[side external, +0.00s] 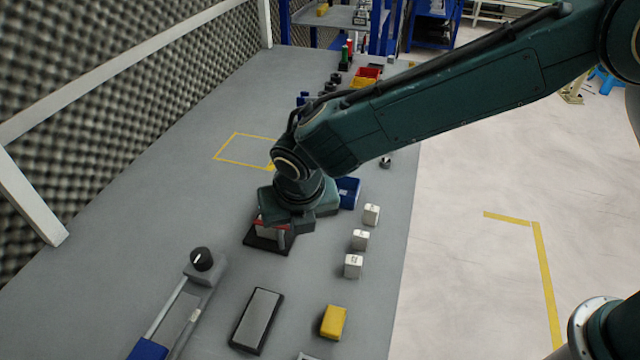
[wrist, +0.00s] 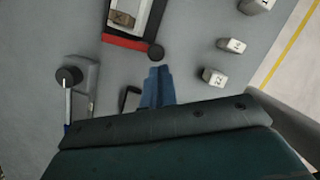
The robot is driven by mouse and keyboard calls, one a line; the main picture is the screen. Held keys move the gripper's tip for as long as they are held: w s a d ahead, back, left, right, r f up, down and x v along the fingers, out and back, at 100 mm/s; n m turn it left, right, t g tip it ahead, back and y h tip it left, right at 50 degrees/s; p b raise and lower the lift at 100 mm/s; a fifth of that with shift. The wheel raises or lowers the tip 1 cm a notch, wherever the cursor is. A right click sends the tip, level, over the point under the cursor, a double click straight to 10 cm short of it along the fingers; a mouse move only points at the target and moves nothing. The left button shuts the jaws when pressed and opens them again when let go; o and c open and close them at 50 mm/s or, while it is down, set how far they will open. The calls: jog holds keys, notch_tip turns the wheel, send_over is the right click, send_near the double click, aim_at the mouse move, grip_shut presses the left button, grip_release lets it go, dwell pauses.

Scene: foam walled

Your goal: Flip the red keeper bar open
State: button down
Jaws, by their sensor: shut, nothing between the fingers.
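The red keeper bar (wrist: 126,43) lies across the near edge of a fixture in the wrist view, with a dark round knob (wrist: 156,53) at its right end. The fixture has a dark base (side external: 262,243) and a pale frame; a brown labelled block (wrist: 122,18) sits inside it. In the side view my wrist hides much of the fixture, and only a bit of red shows. My gripper (wrist: 158,71) is shut and empty. Its bluish fingertips appear just below the knob in the wrist view; whether they touch it I cannot tell.
Several small white blocks (side external: 360,240) stand right of the fixture, with a blue bin (side external: 348,192) behind. A slide with a black knob (side external: 201,258), a grey-topped pad (side external: 258,318) and a yellow block (side external: 334,322) lie nearer. The table left of the fixture is clear up to the foam wall.

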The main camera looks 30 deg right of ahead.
jog(key=shift+w+d, duration=0.35)
jog(key=shift+d, duration=0.2)
jog(key=shift+w+d, duration=0.35)
jog(key=shift+d, duration=0.2)
jog(key=shift+a, duration=0.15)
jog(key=shift+s+a, duration=0.3)
jog(key=shift+a, duration=0.3)
jog(key=shift+s, duration=0.1)
